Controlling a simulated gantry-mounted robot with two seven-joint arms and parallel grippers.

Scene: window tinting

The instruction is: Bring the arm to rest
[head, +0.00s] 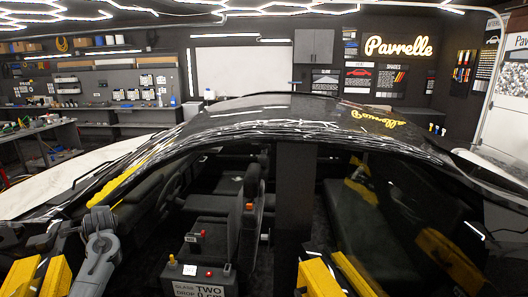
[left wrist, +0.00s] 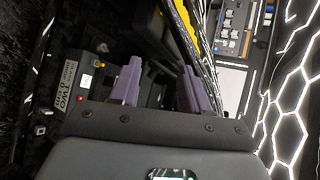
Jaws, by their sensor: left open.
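My left gripper (left wrist: 160,88) shows in the left wrist view as two purple fingers set well apart. It is open, and I see nothing held between them. In the head view my grey left arm (head: 98,250) is at the lower left, in front of the car's side; its fingers cannot be made out there. My right gripper is in neither view.
A glossy black car (head: 290,108) fills the middle, with dark seats (head: 212,205) visible through its side openings. Workbenches (head: 50,130) line the back left.

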